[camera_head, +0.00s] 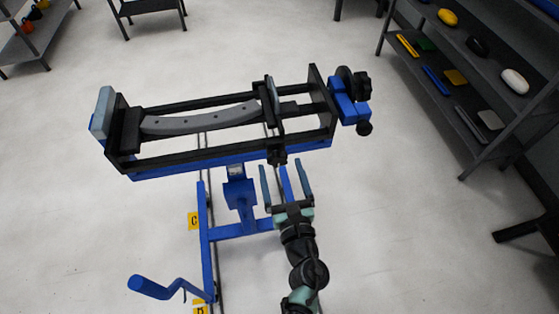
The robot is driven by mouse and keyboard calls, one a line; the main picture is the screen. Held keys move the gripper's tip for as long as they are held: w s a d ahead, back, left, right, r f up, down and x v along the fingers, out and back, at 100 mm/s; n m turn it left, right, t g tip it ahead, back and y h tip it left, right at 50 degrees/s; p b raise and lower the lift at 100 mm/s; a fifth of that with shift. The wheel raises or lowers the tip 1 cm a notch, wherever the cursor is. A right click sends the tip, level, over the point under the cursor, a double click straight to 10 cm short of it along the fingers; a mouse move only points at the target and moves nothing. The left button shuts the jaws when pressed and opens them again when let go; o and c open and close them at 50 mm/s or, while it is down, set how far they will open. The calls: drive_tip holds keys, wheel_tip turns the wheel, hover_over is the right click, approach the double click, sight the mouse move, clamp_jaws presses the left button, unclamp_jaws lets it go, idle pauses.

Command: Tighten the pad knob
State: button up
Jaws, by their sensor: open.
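A black frame (222,158) on a blue stand holds a curved grey piece (202,119) lying lengthwise between its rails. A small black knob (277,157) sits at the front rail, below the black crossbar. A larger black knob (361,86) and a lower black knob (364,128) are on the blue block (342,104) at the right end. Which of these is the pad knob I cannot tell. My gripper (284,178) is open and empty, its two fingers pointing toward the small front knob, which appears just beyond the fingertips. Contact with it is not visible.
The blue stand (207,240) has a crank handle (155,287) at front left, with a yellow letter tag (194,221) beside it. A dark shelf (470,110) with several objects stands at right. Open pale floor (420,240) lies to the right of my arm.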

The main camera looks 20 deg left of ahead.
drive_tip(key=shift+x, duration=1.2)
drive_tip(key=c, duration=1.4)
drive_tip(key=shift+o, duration=0.2)
